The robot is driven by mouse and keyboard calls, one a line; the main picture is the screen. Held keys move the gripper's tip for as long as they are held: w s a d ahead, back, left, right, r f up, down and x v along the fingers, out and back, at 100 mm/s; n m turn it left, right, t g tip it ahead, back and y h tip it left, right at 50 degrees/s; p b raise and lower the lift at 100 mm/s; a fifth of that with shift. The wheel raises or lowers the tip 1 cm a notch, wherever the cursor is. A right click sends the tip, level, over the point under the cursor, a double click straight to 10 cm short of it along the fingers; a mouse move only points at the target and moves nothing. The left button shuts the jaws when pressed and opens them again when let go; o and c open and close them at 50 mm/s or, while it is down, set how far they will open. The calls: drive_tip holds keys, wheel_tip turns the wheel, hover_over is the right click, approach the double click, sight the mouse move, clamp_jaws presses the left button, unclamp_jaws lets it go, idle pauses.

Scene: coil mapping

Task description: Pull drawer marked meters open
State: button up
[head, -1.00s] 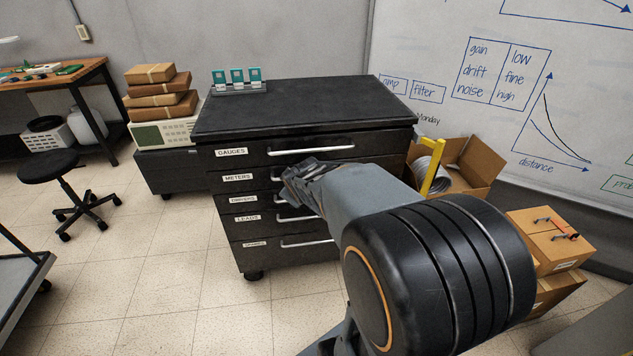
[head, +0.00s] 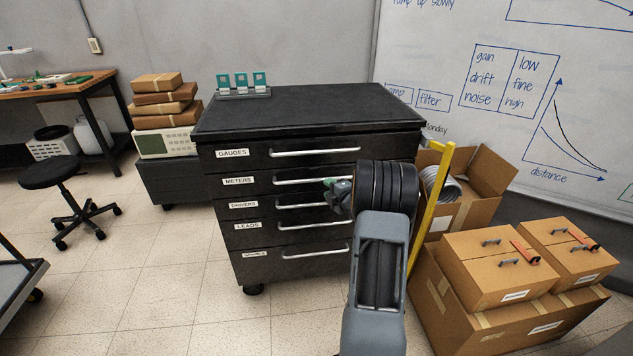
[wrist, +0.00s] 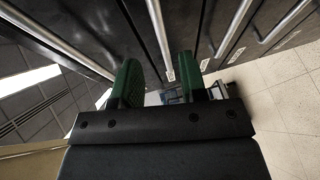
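The drawer marked METERS (head: 239,181) is the second from the top in a black cabinet (head: 310,107). It looks closed, level with the other drawers. Its silver bar handle (head: 295,181) runs to the right, its right end near my gripper. My gripper (head: 332,187) is in front of the cabinet at about the height of this handle. In the wrist view, my gripper (wrist: 159,70) has its two green fingers apart. A silver handle bar (wrist: 160,38) runs between them in the picture, seemingly the METERS one; I see no finger closed on it.
GAUGES (head: 233,153) is above; DRIVERS (head: 243,205), LEADS (head: 248,226) and a bottom drawer lie below. A yellow post (head: 432,205) and cardboard boxes (head: 490,265) stand close at the right. A black stool (head: 52,173) is at left. Floor before the cabinet is clear.

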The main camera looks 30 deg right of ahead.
sight(317, 180)
drive_tip(key=w, duration=0.3)
drive_tip(key=w+f, duration=0.1)
drive_tip(key=w, duration=0.4)
drive_tip(key=shift+w+d+f, duration=0.2)
drive_tip(key=shift+w+f, duration=0.1)
drive_tip(key=shift+w, duration=0.05)
drive_tip(key=shift+c, duration=0.2)
clamp_jaws()
